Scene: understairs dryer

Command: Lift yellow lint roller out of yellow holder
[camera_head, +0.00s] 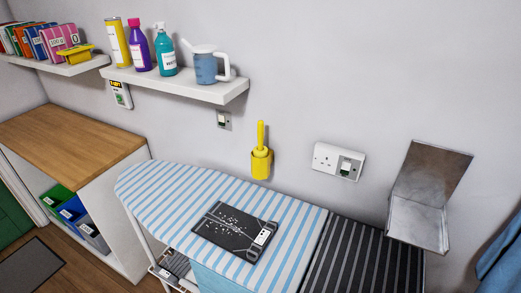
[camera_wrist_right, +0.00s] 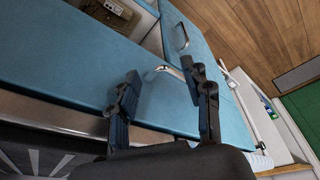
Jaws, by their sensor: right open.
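The yellow lint roller (camera_head: 261,137) stands upright in the yellow holder (camera_head: 260,164), which is fixed to the wall above the ironing board in the head view. Its handle points up, and its lower part is hidden inside the holder. My right gripper (camera_wrist_right: 165,88) shows in the right wrist view, open, with nothing between its fingers. Blue drawer fronts with metal handles lie beyond it. The lint roller and holder are not in the right wrist view. Neither gripper shows in the head view.
A striped ironing board (camera_head: 160,184) with a dark tablet-like item (camera_head: 228,232) lies below the holder. A wall socket (camera_head: 338,162) and an open metal box (camera_head: 420,219) are to the right. A shelf (camera_head: 180,84) with bottles and a jug is upper left.

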